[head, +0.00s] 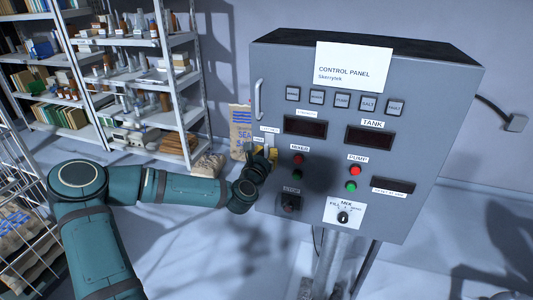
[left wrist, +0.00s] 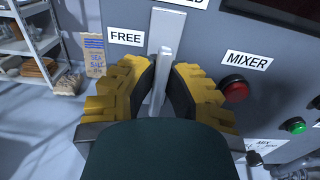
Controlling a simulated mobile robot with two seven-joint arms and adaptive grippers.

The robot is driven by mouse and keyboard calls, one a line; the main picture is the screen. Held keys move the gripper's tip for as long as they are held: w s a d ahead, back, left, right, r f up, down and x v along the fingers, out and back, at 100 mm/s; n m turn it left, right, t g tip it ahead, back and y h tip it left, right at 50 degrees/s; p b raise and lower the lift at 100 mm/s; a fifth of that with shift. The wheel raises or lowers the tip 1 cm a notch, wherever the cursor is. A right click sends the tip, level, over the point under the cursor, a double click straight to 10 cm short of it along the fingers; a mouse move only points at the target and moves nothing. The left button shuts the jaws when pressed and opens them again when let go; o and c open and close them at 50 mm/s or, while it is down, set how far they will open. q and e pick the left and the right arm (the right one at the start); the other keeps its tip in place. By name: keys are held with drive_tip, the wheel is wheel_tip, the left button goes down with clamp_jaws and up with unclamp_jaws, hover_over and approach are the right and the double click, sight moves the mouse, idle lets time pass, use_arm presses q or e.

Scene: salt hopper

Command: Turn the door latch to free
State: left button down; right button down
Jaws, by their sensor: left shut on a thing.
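The door latch (left wrist: 165,40) is a light grey lever on the grey front of the control panel (head: 410,215). In the left wrist view it stands nearly upright, its top near a partly cut-off label ending in "ED" (left wrist: 188,2). The "FREE" label (left wrist: 125,37) is to the left of the lever. My left gripper (left wrist: 161,85) has its yellow fingers on both sides of the lever and is shut on it. In the head view the left gripper (head: 264,157) is at the panel's left edge, partly hiding the latch. My right gripper is not in view.
A red mixer button (left wrist: 235,88) is close to the right of the gripper. The panel's door handle (head: 258,100) is above the latch. A salt sack (head: 241,128) stands behind on the left. Loaded shelves (head: 190,90) are at the far left.

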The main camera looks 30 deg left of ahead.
use_arm(q)
drive_tip(key=shift+m, duration=0.3)
drive_tip(key=m+b, duration=0.1)
drive_tip(key=m, duration=0.4)
drive_tip(key=shift+d+b, duration=0.2)
drive_tip(key=shift+b, duration=0.15)
drive_tip(key=m+b, duration=0.2)
drive_tip(key=m, duration=0.2)
drive_tip(key=shift+w+d+f+m, duration=0.1)
drive_tip(key=shift+m, duration=0.2)
drive_tip(key=shift+f+m+b, duration=0.15)
drive_tip(key=shift+m+b, duration=3.15)
drive_tip(key=shift+m, duration=0.7)
drive_tip(key=c, duration=1)
unclamp_jaws()
drive_tip(key=shift+f, duration=0.1)
